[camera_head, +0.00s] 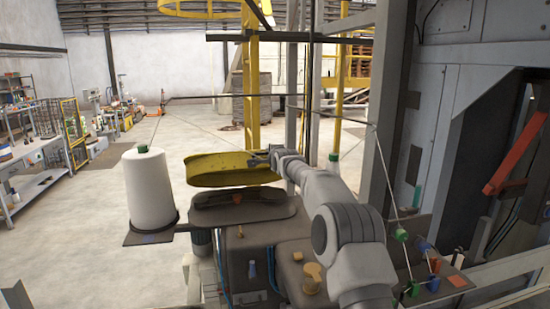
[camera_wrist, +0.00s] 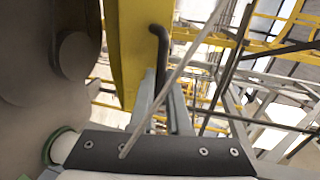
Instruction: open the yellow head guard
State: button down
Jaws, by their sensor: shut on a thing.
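The yellow head guard (camera_head: 232,169) is a long rounded cover in the middle of the head view, standing just above the dark machine head (camera_head: 238,197). Its yellow side also shows in the wrist view (camera_wrist: 130,50), upright at the left. A black bent handle (camera_wrist: 160,42) sticks out beside it. My gripper (camera_head: 260,157) is at the guard's right end in the head view. In the wrist view its fingers (camera_wrist: 161,92) are shut on the black handle. The exact contact is small and partly hidden.
A white thread cone (camera_head: 150,190) with a green top stands left of the head on a small plate. A grey post (camera_head: 385,100) and a thin slanted rod (camera_head: 383,160) stand right of my arm. Open floor (camera_head: 70,235) lies at the left.

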jog(key=shift+w+r+p, duration=0.3)
jog(key=shift+w+r, duration=0.1)
jog(key=shift+r, duration=0.2)
jog(key=c, duration=0.9)
grip_release()
jog(key=shift+s, duration=0.15)
jog(key=b+v, duration=0.8)
jog(key=v, duration=0.9)
